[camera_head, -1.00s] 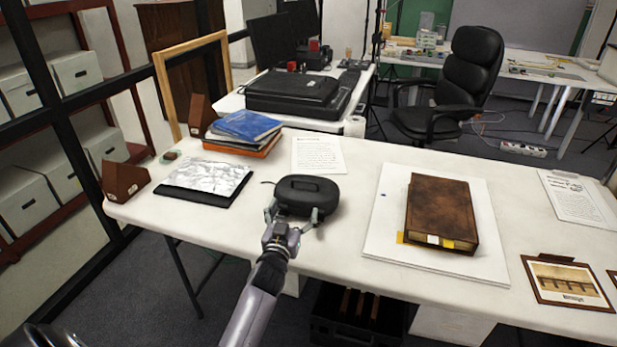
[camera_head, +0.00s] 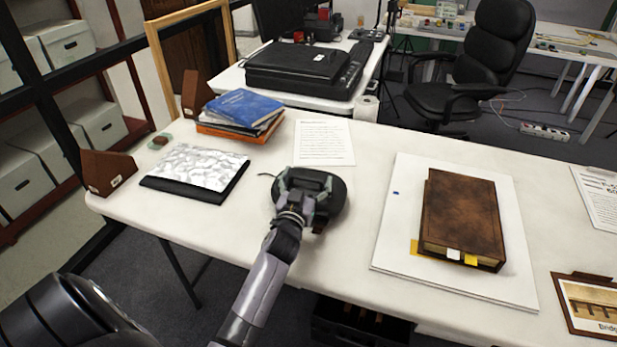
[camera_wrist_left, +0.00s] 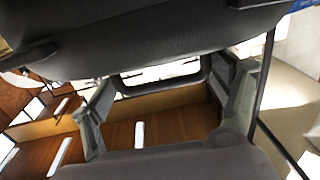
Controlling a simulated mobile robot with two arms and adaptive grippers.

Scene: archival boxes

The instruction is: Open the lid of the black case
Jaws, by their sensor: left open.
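The black case (camera_head: 338,196) is a small, rounded dark case on the white table, left of the large brown book. Its lid looks closed, though my left gripper (camera_head: 305,184) covers much of it. The gripper reaches over the case from the front, with its fingers spread. In the left wrist view, the two fingers of the left gripper (camera_wrist_left: 165,95) stand apart. A dark textured surface (camera_wrist_left: 150,40), seemingly the case, fills the top, and a dark loop lies between the fingers. I cannot tell whether the fingers touch the case. My right gripper is not in view.
The brown book (camera_head: 463,215) lies on a white board (camera_head: 390,250) to the right. A paper sheet (camera_head: 323,143) is behind the case. A silvery sheet on a black folder (camera_head: 195,168) and stacked books (camera_head: 240,108) are left. The table front near the case is clear.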

